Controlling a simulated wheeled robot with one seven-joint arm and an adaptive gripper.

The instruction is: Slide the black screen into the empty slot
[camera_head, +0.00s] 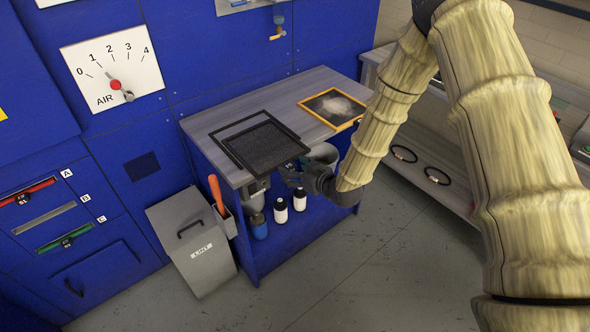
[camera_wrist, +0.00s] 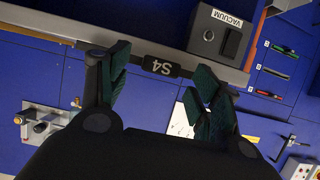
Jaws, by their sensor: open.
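The black screen (camera_head: 262,146) lies flat on the grey worktop, near its front edge. Its tab, marked S4 (camera_wrist: 158,66), shows between my fingers in the wrist view. My gripper (camera_head: 287,174) is at the screen's front side, with its fingers spread; it also shows in the wrist view (camera_wrist: 158,88). I cannot tell whether a finger touches the tab. The empty slot B (camera_head: 44,220) is a grey opening in the blue machine at the left. Slot A above it holds red screen S1 (camera_head: 34,193); slot C below holds a green screen (camera_head: 68,238).
A thin black frame (camera_head: 222,127) shows behind the screen. A yellow-framed dusty screen (camera_head: 333,106) lies on the worktop (camera_head: 300,82) at right. A grey LINT bin (camera_head: 196,250) stands between worktop and slots. Bottles (camera_head: 281,210) stand below. The front floor is clear.

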